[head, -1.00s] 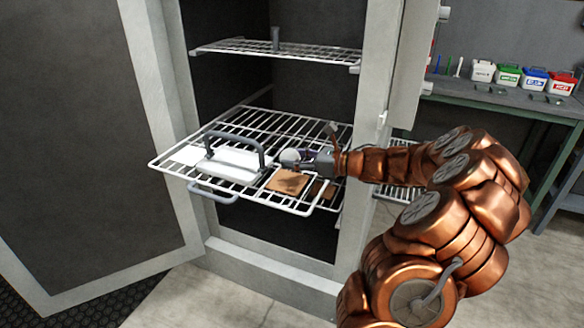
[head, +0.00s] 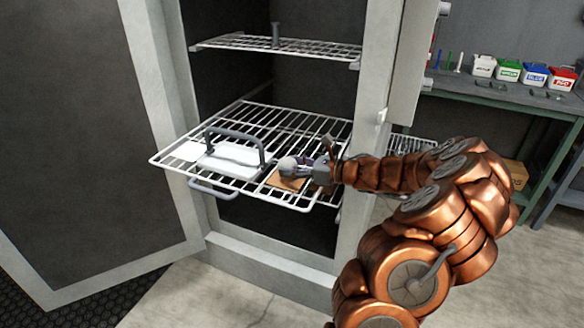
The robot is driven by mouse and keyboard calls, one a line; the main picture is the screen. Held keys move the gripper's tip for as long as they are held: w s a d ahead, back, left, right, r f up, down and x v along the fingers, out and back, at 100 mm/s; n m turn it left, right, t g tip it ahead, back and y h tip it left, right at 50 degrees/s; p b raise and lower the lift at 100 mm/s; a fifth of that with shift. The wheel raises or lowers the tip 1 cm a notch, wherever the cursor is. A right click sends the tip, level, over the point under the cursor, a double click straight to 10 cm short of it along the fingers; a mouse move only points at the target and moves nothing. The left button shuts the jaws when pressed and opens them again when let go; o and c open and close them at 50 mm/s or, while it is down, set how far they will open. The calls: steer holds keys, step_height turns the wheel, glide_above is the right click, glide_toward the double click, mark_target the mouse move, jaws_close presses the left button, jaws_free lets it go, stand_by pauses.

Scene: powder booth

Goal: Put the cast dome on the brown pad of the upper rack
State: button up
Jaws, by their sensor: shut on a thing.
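The cast dome (head: 287,163) is a small pale grey rounded piece at the tip of my gripper (head: 302,165). My gripper reaches in from the right over the pulled-out wire rack (head: 305,207) and is shut on the dome. The brown pad (head: 285,183) is a flat tan square near the front right of that rack. The dome is over the pad's back part, and my gripper hides part of the pad. I cannot tell whether the dome touches the pad. The dome's underside and the fingertips are mostly hidden.
A white block (head: 232,163) with a grey handle (head: 236,134) lies on the rack left of the pad. Another wire shelf (head: 280,50) is higher inside the cabinet. The cabinet's right post (head: 362,150) stands close to my arm. A bench (head: 520,98) with coloured tubs is at right.

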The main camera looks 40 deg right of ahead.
steer(key=shift+f+b, duration=0.5)
steer(key=shift+b, duration=0.85)
steer(key=o, duration=1.4)
steer(key=shift+r+p, duration=0.15)
steer(key=shift+p, duration=0.2)
steer(key=r+p, duration=0.1)
steer(key=p, duration=0.2)
steer(key=shift+r, duration=0.2)
steer(key=shift+s+d+f, duration=0.2)
steer(key=shift+s, duration=0.05)
steer(key=shift+b+v, duration=1.7)
steer(key=shift+v, duration=4)
steer(key=shift+a, duration=0.1)
